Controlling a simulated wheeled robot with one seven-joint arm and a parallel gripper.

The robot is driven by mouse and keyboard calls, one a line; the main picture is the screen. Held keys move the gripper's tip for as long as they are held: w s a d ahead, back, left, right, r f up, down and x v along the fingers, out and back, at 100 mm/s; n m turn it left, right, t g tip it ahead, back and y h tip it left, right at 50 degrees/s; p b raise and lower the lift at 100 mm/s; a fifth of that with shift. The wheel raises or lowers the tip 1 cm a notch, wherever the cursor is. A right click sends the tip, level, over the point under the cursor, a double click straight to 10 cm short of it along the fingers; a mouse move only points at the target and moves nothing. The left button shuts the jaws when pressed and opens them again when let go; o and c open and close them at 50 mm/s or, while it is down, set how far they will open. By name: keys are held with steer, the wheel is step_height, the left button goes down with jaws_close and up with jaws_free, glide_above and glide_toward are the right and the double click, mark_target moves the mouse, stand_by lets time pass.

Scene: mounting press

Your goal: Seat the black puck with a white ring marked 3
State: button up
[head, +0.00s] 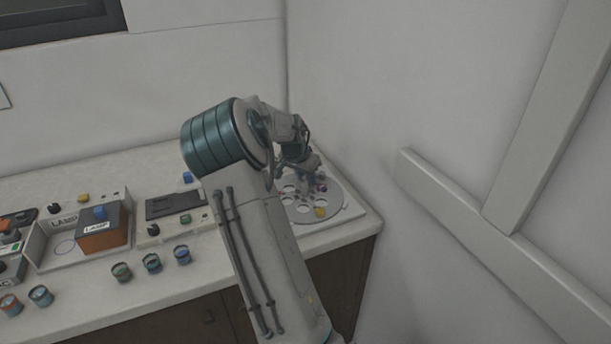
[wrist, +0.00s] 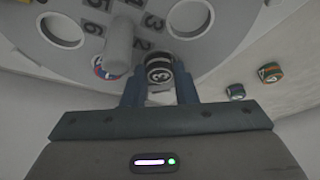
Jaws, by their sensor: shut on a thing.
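My gripper (wrist: 158,88) is shut on a black puck with a white ring (wrist: 158,70), marked 3, held between its two blue fingers in the wrist view. The puck is at the near edge of the grey round plate (wrist: 225,40); I cannot tell whether it touches the plate. An empty round hole (wrist: 188,18) lies just beyond the puck, near the printed 3 and 2. In the head view my gripper (head: 301,172) is over the far side of the plate (head: 333,207), and the held puck is hidden.
A grey post (wrist: 119,47) and a red, white and blue puck (wrist: 103,71) are left of my fingers. Striped pucks (wrist: 270,72) lie to the right. Several pucks (head: 151,263) stand along the counter front. An orange lamp box (head: 103,232) stands left; walls close off the right.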

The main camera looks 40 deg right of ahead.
steer(key=o, duration=1)
steer(key=shift+f, duration=0.15)
steer(key=shift+s, duration=0.1)
steer(key=v, duration=1.4)
steer(key=shift+w, duration=0.2)
